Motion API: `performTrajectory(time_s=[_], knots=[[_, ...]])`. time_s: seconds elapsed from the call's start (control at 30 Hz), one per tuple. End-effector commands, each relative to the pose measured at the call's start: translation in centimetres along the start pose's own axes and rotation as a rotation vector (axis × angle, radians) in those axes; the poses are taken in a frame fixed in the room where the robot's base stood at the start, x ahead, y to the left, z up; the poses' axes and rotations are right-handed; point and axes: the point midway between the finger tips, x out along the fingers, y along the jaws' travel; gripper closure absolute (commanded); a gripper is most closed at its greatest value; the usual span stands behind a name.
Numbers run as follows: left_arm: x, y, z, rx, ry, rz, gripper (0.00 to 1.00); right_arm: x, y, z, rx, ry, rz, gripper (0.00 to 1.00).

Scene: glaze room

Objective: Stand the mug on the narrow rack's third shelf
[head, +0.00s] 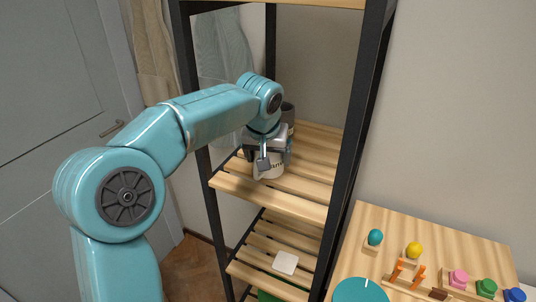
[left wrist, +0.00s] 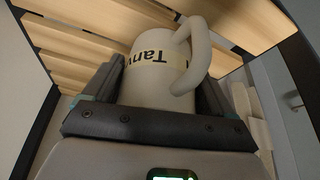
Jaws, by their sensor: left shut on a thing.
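The cream mug (head: 271,168) has a pale label with dark lettering. It is at the front part of a slatted wooden shelf (head: 300,199) of the narrow black-framed rack (head: 343,160). My left gripper (head: 267,158) is shut on the mug from above and partly hides it. In the left wrist view the mug (left wrist: 153,82) sits between the two dark fingers of the gripper (left wrist: 160,90), its handle towards the right, with shelf slats (left wrist: 75,45) behind. I cannot tell whether its base touches the slats. My right gripper is in neither view.
A dark grey cylindrical container (head: 288,113) stands behind the gripper on the same shelf. A lower shelf (head: 262,240) holds a white square (head: 286,263). A wooden table (head: 450,235) with coloured knobs stands at right. A grey door (head: 60,80) is at left.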

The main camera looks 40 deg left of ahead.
Motion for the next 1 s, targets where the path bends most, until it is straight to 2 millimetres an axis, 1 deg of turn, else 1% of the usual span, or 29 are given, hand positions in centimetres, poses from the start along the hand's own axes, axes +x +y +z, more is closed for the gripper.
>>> performTrajectory(time_s=[0.07, 0.1, 0.13, 0.33, 0.43, 0.47, 0.57, 0.8, 0.9, 1.0], knots=[[0.4, 0.0, 0.1, 0.0, 0.001, 0.0, 0.56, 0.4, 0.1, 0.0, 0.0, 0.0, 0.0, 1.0], [0.3, 0.0, 0.1, 0.0, -0.001, 0.0, 0.02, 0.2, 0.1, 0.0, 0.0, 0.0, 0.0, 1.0], [0.3, 0.0, 0.1, 0.0, -0.001, 0.0, 0.0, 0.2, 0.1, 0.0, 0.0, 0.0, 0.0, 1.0], [0.2, 0.0, 0.1, 0.0, -0.001, 0.0, 0.0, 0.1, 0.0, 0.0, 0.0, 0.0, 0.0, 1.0], [-0.5, 0.0, -0.2, 0.0, 0.0, 0.0, 0.0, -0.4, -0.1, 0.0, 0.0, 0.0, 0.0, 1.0], [-0.7, 0.0, -0.1, 0.0, 0.002, 0.001, 0.0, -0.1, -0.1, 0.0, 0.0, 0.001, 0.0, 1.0], [-2.6, 0.1, -0.1, 0.001, 0.004, 0.002, 0.0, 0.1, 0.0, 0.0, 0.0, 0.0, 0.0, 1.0], [-8.4, 0.1, -0.2, 0.001, 0.004, 0.002, 0.0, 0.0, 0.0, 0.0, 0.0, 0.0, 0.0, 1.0], [-10.2, 0.1, -0.1, 0.001, 0.002, 0.001, 0.0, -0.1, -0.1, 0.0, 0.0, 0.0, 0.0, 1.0], [-11.4, 0.1, -0.1, 0.001, 0.002, 0.0, 0.0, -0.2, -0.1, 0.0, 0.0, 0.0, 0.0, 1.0]])
